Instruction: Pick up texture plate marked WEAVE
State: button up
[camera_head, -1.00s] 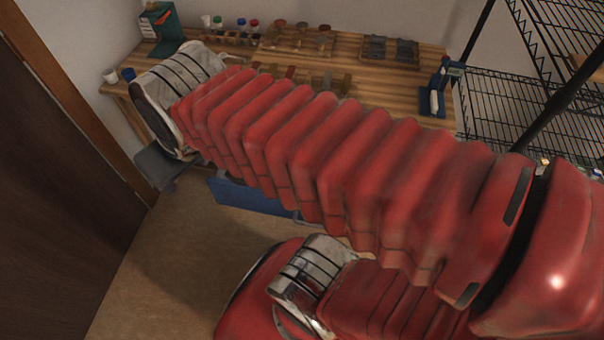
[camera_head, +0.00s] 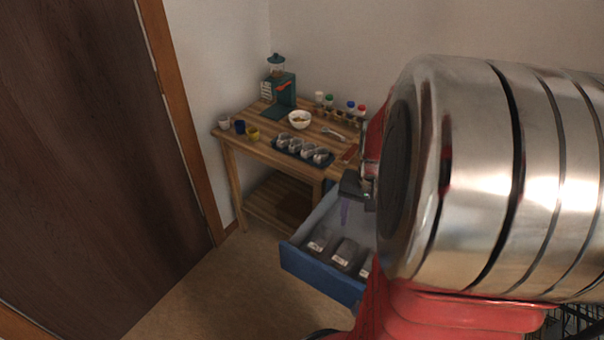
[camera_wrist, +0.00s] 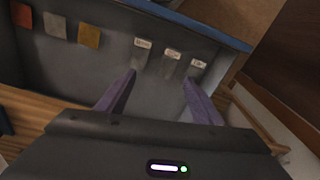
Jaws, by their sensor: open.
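An open blue drawer (camera_head: 318,276) juts out from the wooden table. In the head view dark plates with pale labels lie in it, among them one at the front (camera_head: 345,255). The wrist view shows three labelled plates: a left one (camera_wrist: 140,57), a middle one (camera_wrist: 171,66) and a right one (camera_wrist: 194,74). The labels are too small to read, so I cannot tell which is WEAVE. My gripper (camera_wrist: 159,77) is open and empty, its purple fingers pointing at this row.
Red (camera_wrist: 22,15), pale grey (camera_wrist: 54,26) and yellow (camera_wrist: 88,35) pieces lie farther left in the drawer. The table holds a green grinder-like device (camera_head: 281,92), a white bowl (camera_head: 299,119), and a tray of cups (camera_head: 302,149). The drawer walls stand close around my gripper.

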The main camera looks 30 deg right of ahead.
jog(key=s+d+f+m, duration=0.2)
jog(key=s+d+f, duration=0.1)
jog(key=d+f, duration=0.1)
jog(key=shift+d+g+y, duration=0.25)
jog(key=shift+g+y, duration=0.05)
notch_tip(320, 180, down, 7)
jog(key=shift+s+f, duration=0.1)
jog(key=shift+f, duration=0.65)
jog(key=shift+f, duration=0.1)
jog(key=shift+d+f, duration=0.2)
jog(key=shift+f, duration=2.3)
jog(key=shift+c, duration=0.2)
